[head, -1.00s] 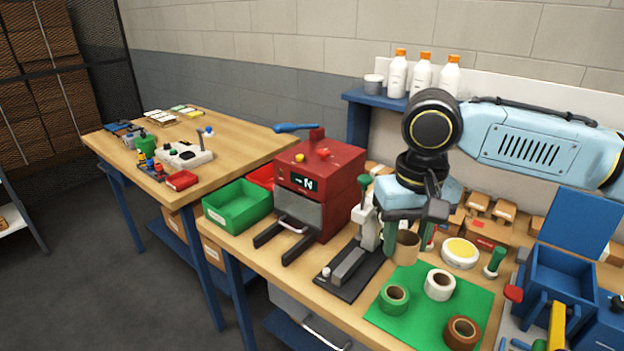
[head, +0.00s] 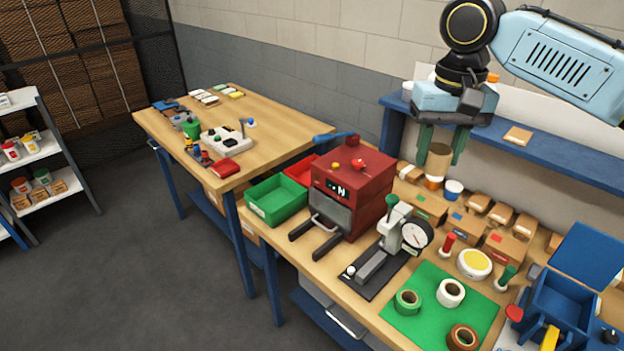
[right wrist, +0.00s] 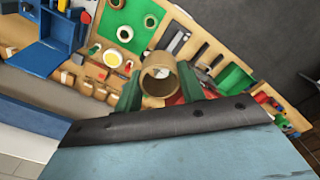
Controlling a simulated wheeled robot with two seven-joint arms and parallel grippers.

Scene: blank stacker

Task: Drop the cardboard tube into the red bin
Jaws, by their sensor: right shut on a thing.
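The cardboard tube (head: 437,163) is a short, hollow brown cylinder. My right gripper (head: 441,150) is shut on it, with a green finger on each side, and holds it upright in the air in front of the blue shelf. The right wrist view shows the tube's round open end (right wrist: 158,74) between the fingers. The red bin (head: 299,168) sits on the bench behind the green bin, left of and lower than the gripper. The red machine hides part of it. My left gripper is not in view.
The red machine (head: 352,190) stands between the gripper and the red bin. The green bin (head: 276,203) is in front of the red bin. A press with a dial (head: 416,234), cardboard boxes (head: 467,224) and a green mat with tape rolls (head: 420,325) occupy the bench below.

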